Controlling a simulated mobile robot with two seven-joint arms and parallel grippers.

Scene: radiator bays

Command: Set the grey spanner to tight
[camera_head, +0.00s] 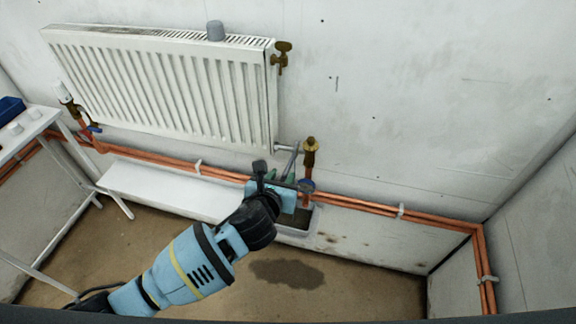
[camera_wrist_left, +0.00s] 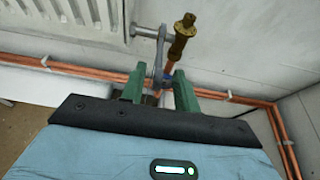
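In the head view the spanner (camera_head: 292,160) shows as a thin grey bar left of the valve (camera_head: 310,152). My left gripper (camera_wrist_left: 160,86) has its two green fingers apart. The spanner's lower part shows in the gap between them, with no clear contact. In the head view the left gripper (camera_head: 284,178) is just below and left of the valve and partly hides the fitting. My right gripper is not in view.
The white radiator (camera_head: 170,85) hangs on the wall, with a grey cylinder (camera_head: 215,31) on top. Copper pipes (camera_head: 380,206) run along the wall. A tray (camera_head: 296,236) sits under the valve, by a wet patch (camera_head: 287,273). A white bench (camera_head: 22,135) stands left.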

